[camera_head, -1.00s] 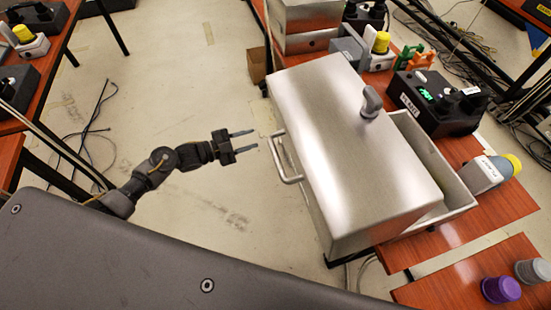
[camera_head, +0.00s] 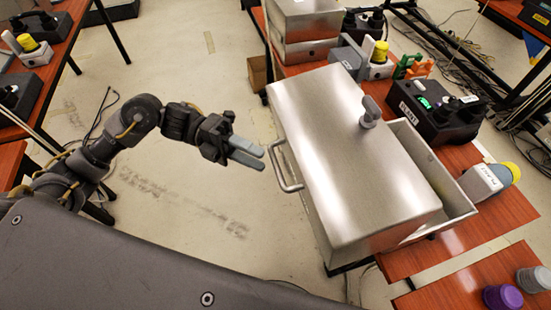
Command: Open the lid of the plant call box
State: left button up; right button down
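The light rim of the box body (camera_head: 455,195) shows beyond the lid's right side. A metal bar handle (camera_head: 283,167) sticks out on the box's left side, facing my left arm. My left gripper (camera_head: 262,158) is just left of the handle. Its two grey fingers point at the handle with a narrow gap between them, holding nothing. My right gripper is out of view.
A second metal box (camera_head: 305,25) stands behind. A black phone unit (camera_head: 435,112) and a grey, yellow-capped device (camera_head: 490,178) sit right of the box. Purple (camera_head: 502,297) and grey (camera_head: 534,279) cups are at lower right. Floor left of the box is mostly clear.

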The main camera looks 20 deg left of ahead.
aim_at(276, 166)
pick_arm(q)
jog(key=shift+p+x, duration=1)
jog(key=shift+x, duration=1.85)
jog(key=shift+c, duration=0.2)
grip_shut()
